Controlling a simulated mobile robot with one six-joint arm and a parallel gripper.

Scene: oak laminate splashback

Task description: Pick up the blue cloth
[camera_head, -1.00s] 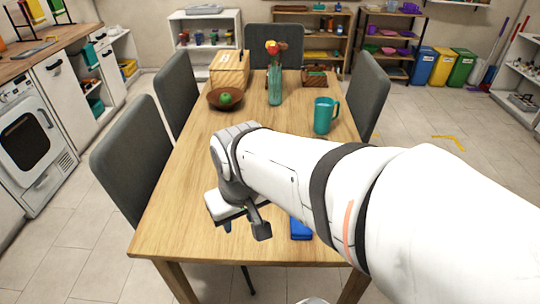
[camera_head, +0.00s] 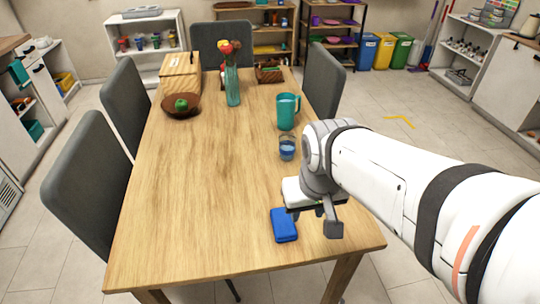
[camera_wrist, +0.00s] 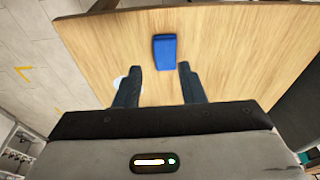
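The blue cloth (camera_head: 284,225) is a small folded rectangle lying flat on the wooden table (camera_head: 200,190) near its front right edge. It also shows in the wrist view (camera_wrist: 165,49), a little beyond the gap between my fingertips. My gripper (camera_wrist: 158,68) is open and empty, with its two dark fingers apart. In the head view my gripper (camera_head: 310,211) hangs above the table just right of the cloth, not touching it. The fingertips are partly hidden by my wrist there.
A glass with blue contents (camera_head: 287,148) stands behind my wrist, with a teal mug (camera_head: 288,111) beyond it. A flower vase (camera_head: 233,85), a brown bowl (camera_head: 181,106) with a green fruit and a wooden box (camera_head: 181,74) stand farther back. The table's left and middle are clear.

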